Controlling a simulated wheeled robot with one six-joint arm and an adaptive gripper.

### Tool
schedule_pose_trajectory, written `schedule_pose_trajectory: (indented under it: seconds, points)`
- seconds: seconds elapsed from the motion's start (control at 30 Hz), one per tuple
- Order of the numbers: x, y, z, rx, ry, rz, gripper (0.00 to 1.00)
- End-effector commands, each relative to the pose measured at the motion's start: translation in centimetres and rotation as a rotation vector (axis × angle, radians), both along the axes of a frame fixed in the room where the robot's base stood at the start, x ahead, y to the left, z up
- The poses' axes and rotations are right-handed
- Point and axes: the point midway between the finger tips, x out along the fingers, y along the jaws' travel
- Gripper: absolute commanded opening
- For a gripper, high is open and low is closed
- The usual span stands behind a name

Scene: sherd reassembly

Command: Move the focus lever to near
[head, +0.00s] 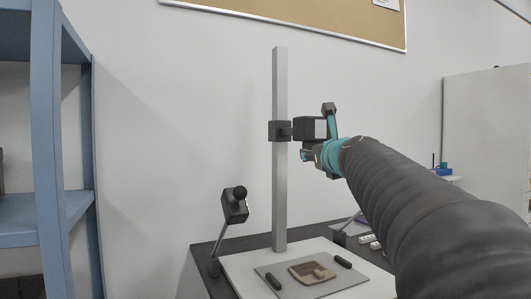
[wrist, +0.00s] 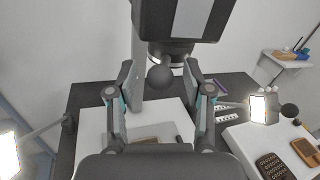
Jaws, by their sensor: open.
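A dark camera head (head: 313,128) is mounted on a pale upright column (head: 280,190); the camera head (wrist: 182,20) also shows at the top of the wrist view. A black ball knob (wrist: 160,77), which looks like the end of the focus lever, stands out below it. My gripper (wrist: 158,66) is open, with one finger on each side of the knob and visible gaps between. In the head view my gripper (head: 308,153) is just below the camera head. The lever's shaft and any near or far marks cannot be made out.
Below is a pale base board (head: 245,275) on a dark table, with a tan sherd piece (head: 312,273) on a grey mat. A lamp (head: 235,204) stands left and another lamp (wrist: 264,108) right. A blue shelf (head: 48,150) is at far left.

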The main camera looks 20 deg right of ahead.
Motion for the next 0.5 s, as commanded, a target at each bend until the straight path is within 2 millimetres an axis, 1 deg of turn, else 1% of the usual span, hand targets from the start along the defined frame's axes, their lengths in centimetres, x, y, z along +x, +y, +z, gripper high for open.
schedule_pose_trajectory:
  seconds: [0.3, 0.4, 0.5]
  points:
    - [-4.5, 0.7, 0.0, -0.001, -0.001, -0.002, 0.51]
    - [-5.7, 0.9, 0.1, -0.002, -0.001, -0.003, 0.51]
    - [-6.5, 1.0, 0.0, -0.001, 0.0, -0.002, 0.51]
